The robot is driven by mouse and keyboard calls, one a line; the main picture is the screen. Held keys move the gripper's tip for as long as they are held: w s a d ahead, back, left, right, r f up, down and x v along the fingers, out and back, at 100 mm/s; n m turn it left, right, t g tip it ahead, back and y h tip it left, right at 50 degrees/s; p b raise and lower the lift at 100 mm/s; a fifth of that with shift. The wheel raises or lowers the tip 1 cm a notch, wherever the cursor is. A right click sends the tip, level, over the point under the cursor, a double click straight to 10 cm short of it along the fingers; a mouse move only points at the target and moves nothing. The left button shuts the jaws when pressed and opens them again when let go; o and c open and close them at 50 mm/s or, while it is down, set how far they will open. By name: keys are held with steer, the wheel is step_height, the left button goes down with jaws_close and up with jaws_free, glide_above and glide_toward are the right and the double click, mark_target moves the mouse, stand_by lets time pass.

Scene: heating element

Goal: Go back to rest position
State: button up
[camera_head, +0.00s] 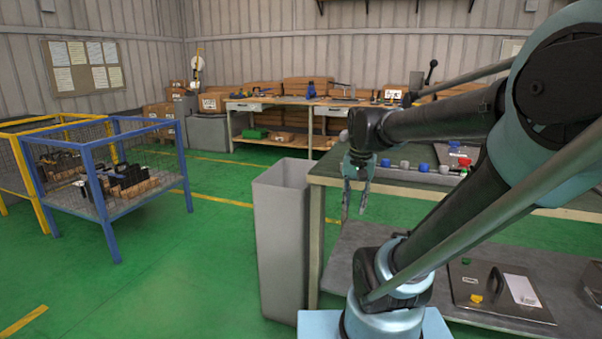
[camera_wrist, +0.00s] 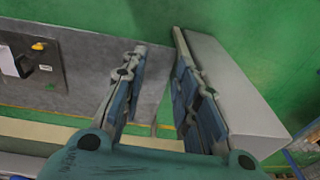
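My gripper (camera_head: 354,201) hangs with its fingers down at the left end of the workbench (camera_head: 330,172), near the tall grey bin (camera_head: 280,240). In the wrist view the two fingers of my gripper (camera_wrist: 158,48) stand apart with nothing between them. The grey bin also shows in the wrist view (camera_wrist: 235,100), beyond the right finger. My arm reaches across the right side of the head view.
Small blue, grey and red parts (camera_head: 424,168) stand on the workbench. A metal panel (camera_head: 495,290) lies on its lower shelf. A blue-framed cage cart (camera_head: 110,195) stands at left. Green floor (camera_head: 195,270) between cart and bin is clear.

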steer(key=s+d+f+n, duration=0.3)
steer(key=s+f+n, duration=0.1)
steer(key=s+f, duration=0.5)
steer(key=shift+s+f+t, duration=0.25)
steer(key=shift+f+t, duration=0.05)
steer(key=shift+f, duration=0.1)
steer(key=shift+w+d+f, duration=0.1)
steer(key=shift+w+f, duration=0.1)
steer(key=shift+w, duration=0.2)
steer(key=shift+d, duration=0.1)
